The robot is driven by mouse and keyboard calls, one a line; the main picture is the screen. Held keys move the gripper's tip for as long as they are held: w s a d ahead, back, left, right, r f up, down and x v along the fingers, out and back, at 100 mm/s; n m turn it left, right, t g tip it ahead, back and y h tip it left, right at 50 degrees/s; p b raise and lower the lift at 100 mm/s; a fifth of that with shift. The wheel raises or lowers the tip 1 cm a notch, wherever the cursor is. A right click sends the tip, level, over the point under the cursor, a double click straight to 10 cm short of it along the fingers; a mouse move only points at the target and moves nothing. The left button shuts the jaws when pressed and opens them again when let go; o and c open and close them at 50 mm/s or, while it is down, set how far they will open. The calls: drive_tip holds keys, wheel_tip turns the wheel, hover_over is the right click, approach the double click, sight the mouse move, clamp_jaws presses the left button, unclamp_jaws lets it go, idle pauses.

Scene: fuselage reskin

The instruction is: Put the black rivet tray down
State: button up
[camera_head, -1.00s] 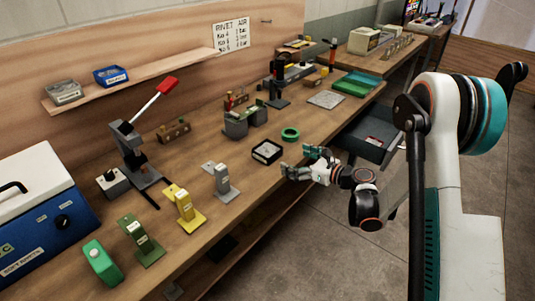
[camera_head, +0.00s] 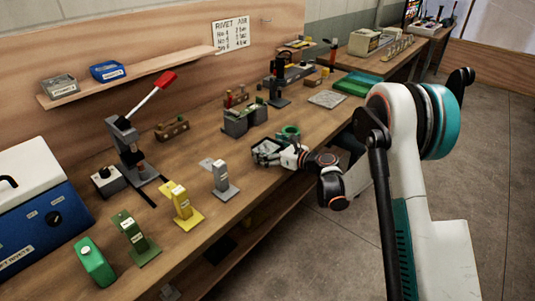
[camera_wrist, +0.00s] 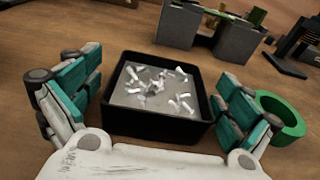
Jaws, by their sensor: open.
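The black rivet tray (camera_wrist: 118,122) rests on the wooden bench and holds several small silvery rivets. In the head view the tray (camera_head: 258,154) is partly covered by my gripper (camera_head: 273,152). In the wrist view my gripper (camera_wrist: 158,105) is open, with one teal-padded finger on the left of the tray and one on the right. A narrow gap shows on the left side; on the right the finger is very close to the tray's wall, and I cannot tell whether it touches.
A green ring (camera_wrist: 283,118) lies just right of the right finger. A grey block fixture (camera_wrist: 188,28) stands behind the tray. Grey (camera_head: 221,178) and yellow (camera_head: 181,205) stands are to the left on the bench (camera_head: 215,225). A flat grey plate (camera_head: 327,98) lies farther back.

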sight(268, 146)
drive_tip(key=c, duration=1.4)
drive_tip(key=shift+r, duration=0.15)
wheel_tip(268, 146, up, 19)
drive_tip(key=p, duration=0.6)
drive_tip(key=s+d+m+t+h, duration=0.1)
drive_tip(key=s+d+m+h, duration=0.1)
drive_tip(key=s+d, duration=0.4)
drive_tip(key=s+d+f+m+t+h, duration=0.1)
drive_tip(key=s+d+m+t+h, duration=0.1)
drive_tip(key=s+d, duration=0.4)
drive_tip(key=s+d+f+m+t+h, duration=0.1)
drive_tip(key=s+d+m+t+h, duration=0.1)
drive_tip(key=s+d, duration=0.4)
drive_tip(key=shift+s+d+f+m+h, duration=0.15)
drive_tip(key=shift+d+h, duration=0.2)
drive_tip(key=shift+d, duration=0.5)
drive_tip(key=shift+d+m+h, duration=0.2)
drive_tip(key=shift+d+h, duration=0.1)
drive_tip(key=shift+d, duration=0.6)
drive_tip(key=shift+s+d+f+m+h, duration=0.15)
drive_tip(key=shift+d+h, duration=0.2)
drive_tip(key=shift+d, duration=0.5)
